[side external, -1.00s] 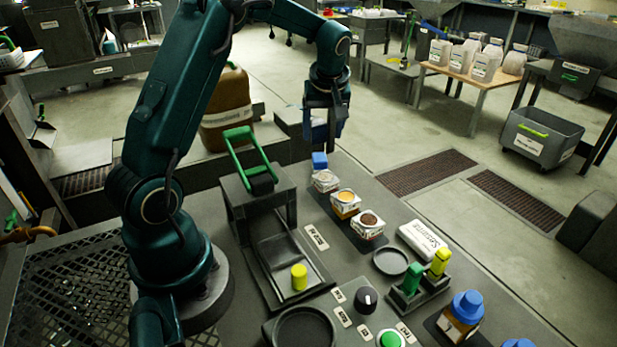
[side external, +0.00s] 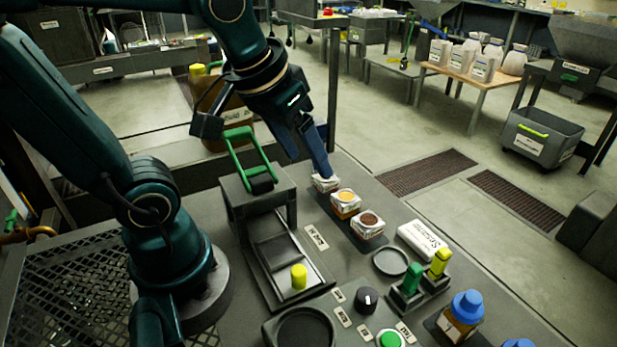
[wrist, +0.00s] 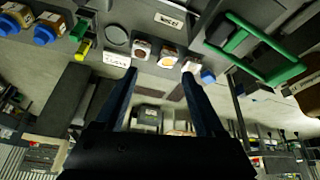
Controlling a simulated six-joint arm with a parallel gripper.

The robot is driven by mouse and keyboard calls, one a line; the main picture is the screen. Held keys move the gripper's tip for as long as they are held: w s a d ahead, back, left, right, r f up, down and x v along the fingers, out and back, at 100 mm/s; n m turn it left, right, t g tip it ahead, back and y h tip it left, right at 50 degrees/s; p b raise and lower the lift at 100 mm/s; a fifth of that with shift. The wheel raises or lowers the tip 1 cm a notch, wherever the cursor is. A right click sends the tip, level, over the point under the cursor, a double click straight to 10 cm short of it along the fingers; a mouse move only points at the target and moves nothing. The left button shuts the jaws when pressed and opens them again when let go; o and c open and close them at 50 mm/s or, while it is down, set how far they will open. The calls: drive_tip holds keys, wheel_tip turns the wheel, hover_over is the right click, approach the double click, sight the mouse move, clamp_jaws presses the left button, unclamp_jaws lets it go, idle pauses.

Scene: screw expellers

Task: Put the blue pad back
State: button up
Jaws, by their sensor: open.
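The blue pad (wrist: 208,76) shows in the wrist view as a small blue block beside the end jar of the row, just right of the right fingertip. In the side external view it is hidden behind my gripper (side external: 319,160). My gripper is open and empty; in the wrist view its two dark fingers (wrist: 159,74) stand wide apart with nothing between their tips. In the side external view the fingers slant down to the right, over the far end of the jar row. A small holder (side external: 424,296) carries a green pad (side external: 412,278) and a yellow pad (side external: 440,262) upright.
A press with a green lever (side external: 240,150) stands left of the jars. Small jars (side external: 345,203) stand in a row on a dark strip. A white labelled box (side external: 422,240), a round dish (side external: 390,261) and a blue-capped bottle (side external: 466,308) are at the right.

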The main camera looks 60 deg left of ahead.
drive_tip(key=s+d+m, duration=0.1)
drive_tip(key=s+d+f+m, duration=0.1)
drive_tip(key=s, duration=0.1)
drive_tip(key=s+d+f+m+h, duration=0.1)
drive_tip(key=shift+s+t, duration=0.25)
drive_tip(key=shift+t, duration=0.05)
